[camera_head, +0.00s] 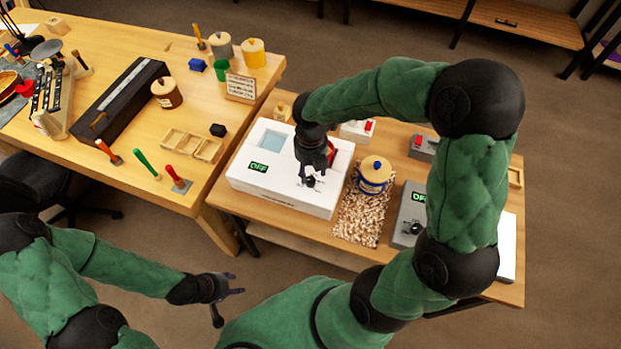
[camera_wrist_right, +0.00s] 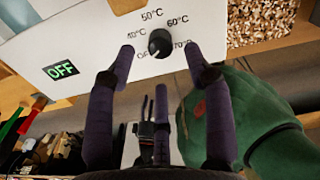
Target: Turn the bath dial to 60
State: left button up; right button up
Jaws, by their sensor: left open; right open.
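The white bath (camera_head: 262,190) stands on the right-hand table, its green display (camera_head: 258,167) reading OFF. In the right wrist view, its black round dial (camera_wrist_right: 160,43) is ringed by marks for OFF, 40, 50, 60 and 70 °C. The dial's pale mark seems to point toward the OFF side. My right gripper (camera_head: 314,176) is over the bath's dial; in the right wrist view its open fingers (camera_wrist_right: 162,52) are on either side of the dial, apart from it. My left gripper (camera_head: 228,291) is open and empty, away from the tables.
A blue-and-cream lidded jar (camera_head: 373,175) stands on a speckled mat (camera_head: 358,217) right of the bath. A grey unit (camera_head: 408,213) with its own display and knob is further right. The left bench (camera_head: 110,195) holds tools and pots. My right arm crosses above the table.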

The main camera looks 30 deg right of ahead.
aim_at(311, 179)
jog(key=shift+f+b, duration=0.5)
jog(key=shift+f, duration=1.7)
grip_shut()
